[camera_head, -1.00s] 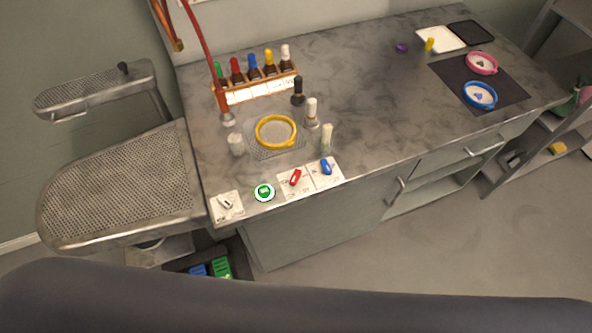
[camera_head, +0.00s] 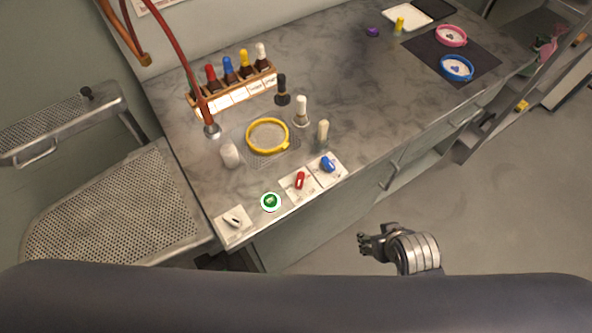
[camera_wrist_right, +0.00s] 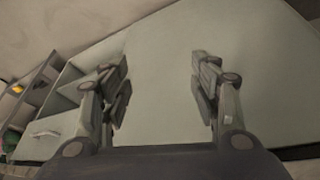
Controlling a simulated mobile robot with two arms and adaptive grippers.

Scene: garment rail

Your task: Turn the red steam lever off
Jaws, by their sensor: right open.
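The red steam lever (camera_head: 299,181) sits on a white plate at the front edge of the grey counter, between a round green button (camera_head: 270,202) and a blue lever (camera_head: 327,164). My right gripper (camera_head: 362,246) is in front of the counter, to the right of and apart from the red lever. In the right wrist view my right gripper (camera_wrist_right: 160,95) is open and empty, facing the pale cabinet front (camera_wrist_right: 165,60). The lever is not in that view. My left gripper is in neither current view.
A white switch (camera_head: 234,219) is left of the green button. A perforated metal board (camera_head: 115,215) lies left. The counter's middle right is mostly clear.

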